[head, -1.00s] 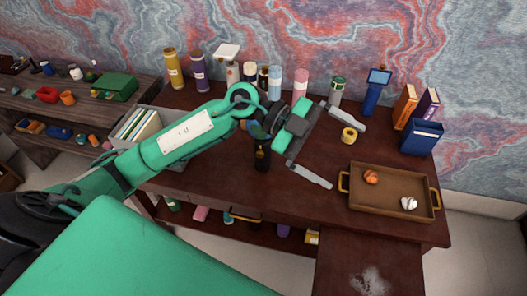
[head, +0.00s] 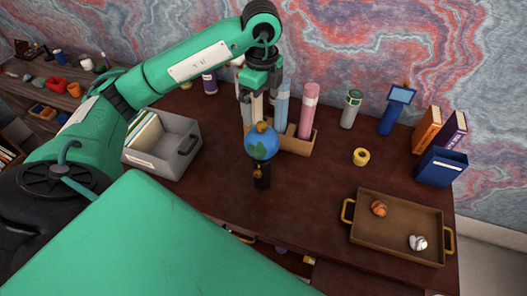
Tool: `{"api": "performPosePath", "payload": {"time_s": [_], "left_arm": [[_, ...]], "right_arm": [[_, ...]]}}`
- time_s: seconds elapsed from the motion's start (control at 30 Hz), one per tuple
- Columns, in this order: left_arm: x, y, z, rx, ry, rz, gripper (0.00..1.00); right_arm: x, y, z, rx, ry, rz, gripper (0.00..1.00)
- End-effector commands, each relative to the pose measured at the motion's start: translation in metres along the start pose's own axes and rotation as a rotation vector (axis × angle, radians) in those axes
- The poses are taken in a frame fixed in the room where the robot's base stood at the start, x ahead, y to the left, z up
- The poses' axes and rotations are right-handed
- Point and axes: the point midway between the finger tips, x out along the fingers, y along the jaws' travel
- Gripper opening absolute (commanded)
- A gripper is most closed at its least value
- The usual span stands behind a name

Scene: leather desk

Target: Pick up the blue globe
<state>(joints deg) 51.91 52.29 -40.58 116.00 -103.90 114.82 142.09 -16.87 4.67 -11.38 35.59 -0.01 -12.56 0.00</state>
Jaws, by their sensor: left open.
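The blue globe (head: 261,144) has green land patches, a gold-orange top and a dark stand with gold below it. It is upright on the dark red-brown desk (head: 300,205), left of the middle of the head view. My left gripper (head: 258,112) is open and points down just above the globe's top in the picture. Nothing is seen between its fingers but the background, and the globe is not held. I cannot tell the exact gap between fingertips and globe. My right gripper is not in view.
A tan holder (head: 297,144) with pink and blue cylinders stands close behind the globe. A grey file box (head: 180,155) stands to the left. A brown tray (head: 385,243) with two small balls and a yellow roll (head: 360,157) are at right. The desk in front is clear.

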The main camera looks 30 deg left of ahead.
Motion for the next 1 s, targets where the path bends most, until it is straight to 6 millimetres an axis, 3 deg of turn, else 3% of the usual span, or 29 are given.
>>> {"api": "performPosePath", "payload": {"time_s": [0.07, 0.17, 0.33, 0.53, 0.8, 1.0], "left_arm": [[0.011, 0.001, -0.001, 0.001, 0.002, 0.004, 1.00], [0.029, 0.001, 0.000, 0.000, 0.000, 0.007, 1.00], [0.054, 0.001, -0.001, 0.001, 0.002, 0.004, 1.00], [0.066, 0.001, -0.001, 0.003, 0.003, 0.002, 1.00], [0.093, 0.002, 0.000, 0.002, 0.003, 0.005, 1.00], [0.115, 0.001, -0.001, 0.003, 0.003, 0.001, 1.00]], "right_arm": [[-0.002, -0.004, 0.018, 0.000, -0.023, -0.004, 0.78], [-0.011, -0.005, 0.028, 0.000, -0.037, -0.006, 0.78], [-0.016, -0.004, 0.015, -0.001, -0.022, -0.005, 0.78], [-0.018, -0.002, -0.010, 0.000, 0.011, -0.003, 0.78], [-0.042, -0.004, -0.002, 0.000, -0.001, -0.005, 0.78], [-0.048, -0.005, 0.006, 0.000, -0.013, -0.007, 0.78]]}}
